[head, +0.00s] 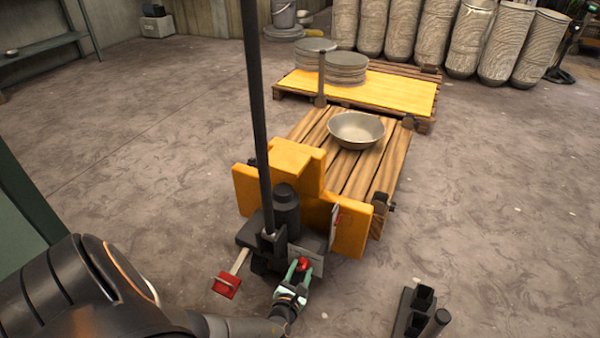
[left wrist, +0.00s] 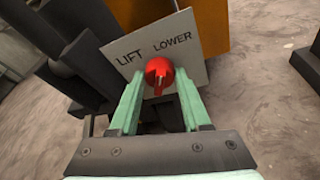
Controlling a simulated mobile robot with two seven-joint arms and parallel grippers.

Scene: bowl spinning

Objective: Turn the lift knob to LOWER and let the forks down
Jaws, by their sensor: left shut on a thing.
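The red lift knob (head: 303,264) sits on a pale plate at the near end of the yellow pallet truck (head: 296,165). In the left wrist view the plate (left wrist: 198,68) reads LIFT on the left and LOWER on the right. The knob (left wrist: 159,74) is below and between the two words; I cannot tell which word it points to. My left gripper (head: 296,280) is shut on the knob, its green fingers on either side. The forks are hidden under a wooden pallet (head: 376,172), which carries a metal bowl (head: 356,129). My right gripper is not in view.
Behind the pallet stands another with a yellow top (head: 398,98) and stacked grey discs (head: 346,67). Sacks (head: 436,40) line the back. A black pole (head: 256,110) rises from the truck, and a red pedal (head: 227,285) sticks out left. The floor at right is mostly clear.

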